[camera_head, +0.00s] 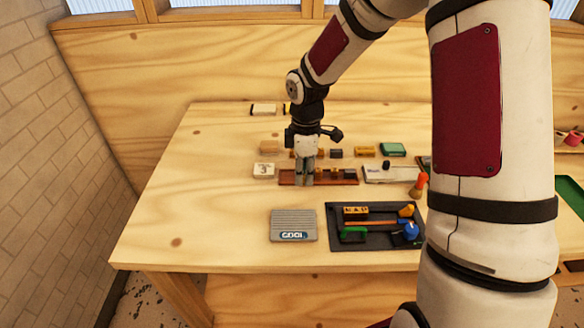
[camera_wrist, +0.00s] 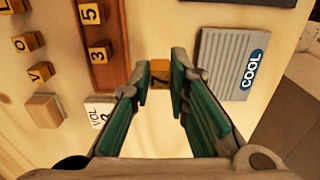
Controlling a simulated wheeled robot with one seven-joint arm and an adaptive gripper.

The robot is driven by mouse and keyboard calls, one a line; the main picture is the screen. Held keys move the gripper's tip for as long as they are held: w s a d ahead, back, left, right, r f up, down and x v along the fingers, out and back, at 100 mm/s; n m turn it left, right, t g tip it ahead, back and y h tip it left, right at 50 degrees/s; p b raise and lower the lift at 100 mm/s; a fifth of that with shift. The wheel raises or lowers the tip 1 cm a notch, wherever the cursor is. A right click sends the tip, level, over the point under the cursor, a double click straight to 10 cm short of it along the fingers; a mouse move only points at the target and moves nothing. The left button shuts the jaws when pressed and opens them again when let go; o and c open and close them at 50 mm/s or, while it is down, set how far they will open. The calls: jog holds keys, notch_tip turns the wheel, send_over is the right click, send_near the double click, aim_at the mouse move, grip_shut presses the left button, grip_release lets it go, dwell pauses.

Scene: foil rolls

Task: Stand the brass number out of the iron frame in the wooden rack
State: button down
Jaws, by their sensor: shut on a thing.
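My gripper (camera_head: 305,182) points down over the left part of the reddish wooden rack (camera_head: 346,181). Its green-padded fingers are shut on a small brass number block (camera_wrist: 160,75), which shows between the fingertips in the wrist view; its digit is hard to read, perhaps a 7. The rack also shows in the wrist view (camera_wrist: 118,62), left of the held block, with brass blocks marked 5 (camera_wrist: 91,14) and 3 (camera_wrist: 99,52) standing in it. I cannot tell whether the held block touches the rack. A pale plate (camera_head: 375,176) lies right of the rack; I cannot identify the iron frame surely.
A grey ribbed block marked COOL (camera_head: 292,222) lies in front of the rack. A black tray (camera_head: 341,244) with several tools is to its right. A white block marked 3 (camera_head: 263,171) is left of the rack. Several small blocks stand behind it. The table's left side is clear.

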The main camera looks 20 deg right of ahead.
jog(key=w, duration=0.2)
jog(key=w+a, duration=0.1)
jog(key=w, duration=0.5)
jog(key=shift+a+f, duration=0.2)
jog(key=shift+f, duration=0.2)
notch_tip(320, 180, down, 3)
jog(key=shift+s+r, duration=0.1)
jog(key=shift+r, duration=0.1)
jog(key=shift+f, duration=0.45)
jog(key=shift+f, duration=0.1)
jog(key=c, duration=1.5)
grip_release()
jog(key=shift+c, duration=0.2)
